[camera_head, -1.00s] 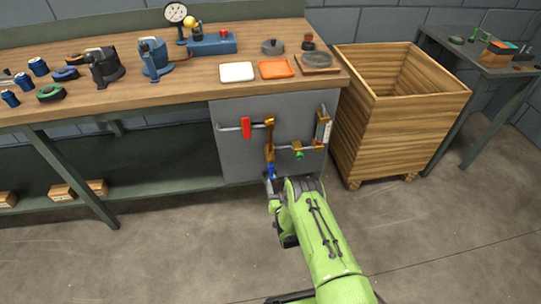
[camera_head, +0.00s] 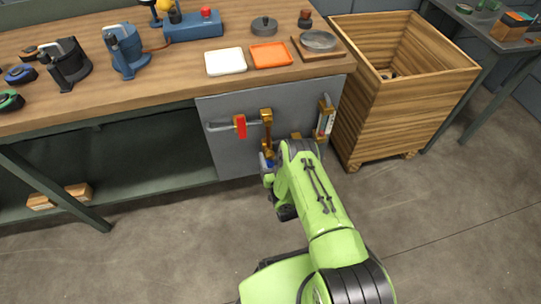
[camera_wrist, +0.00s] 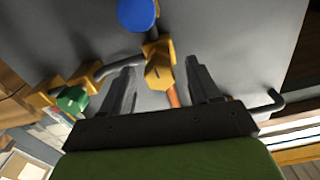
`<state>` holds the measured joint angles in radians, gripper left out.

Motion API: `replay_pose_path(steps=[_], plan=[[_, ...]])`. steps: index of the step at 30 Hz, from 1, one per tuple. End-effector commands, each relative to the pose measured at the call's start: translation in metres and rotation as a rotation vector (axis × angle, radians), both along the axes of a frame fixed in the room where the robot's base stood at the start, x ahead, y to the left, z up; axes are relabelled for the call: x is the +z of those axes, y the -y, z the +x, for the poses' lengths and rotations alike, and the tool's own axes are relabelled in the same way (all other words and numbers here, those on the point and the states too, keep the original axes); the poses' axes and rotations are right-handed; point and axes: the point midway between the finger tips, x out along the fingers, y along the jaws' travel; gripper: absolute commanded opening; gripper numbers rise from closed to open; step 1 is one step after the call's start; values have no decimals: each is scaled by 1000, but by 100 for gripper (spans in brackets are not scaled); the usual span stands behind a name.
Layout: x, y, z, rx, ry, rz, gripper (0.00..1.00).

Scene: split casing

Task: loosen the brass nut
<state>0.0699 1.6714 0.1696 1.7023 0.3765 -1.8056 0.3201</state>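In the wrist view a brass nut (camera_wrist: 159,72) with flat faces sits on the pipework of a grey panel (camera_wrist: 225,35). My gripper (camera_wrist: 161,66) is open, with one dark finger on each side of the nut and visible gaps between. I cannot tell how far the fingertips are from the panel. A blue knob (camera_wrist: 138,14) is above the nut, and a reddish rod shows below it. In the head view the brass fittings (camera_head: 266,117) show on the panel, but my arm hides my fingertips.
A green knob (camera_wrist: 72,98) on a brass branch is left of my fingers. A bent grey pipe end (camera_wrist: 272,102) is to the right. In the head view a red handle (camera_head: 240,126) and a gauge (camera_head: 325,120) are on the panel. A wooden crate (camera_head: 400,105) stands close on the right.

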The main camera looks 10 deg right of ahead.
Motion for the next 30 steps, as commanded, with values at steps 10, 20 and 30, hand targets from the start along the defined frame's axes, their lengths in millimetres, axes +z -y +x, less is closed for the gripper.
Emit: replay_pose_path(steps=[10, 20, 30], plan=[[0, 0, 0, 0, 0, 0, 9], [1, 0, 0, 0, 1, -39, 5], [1, -1, 0, 1, 1, -264, 5]])
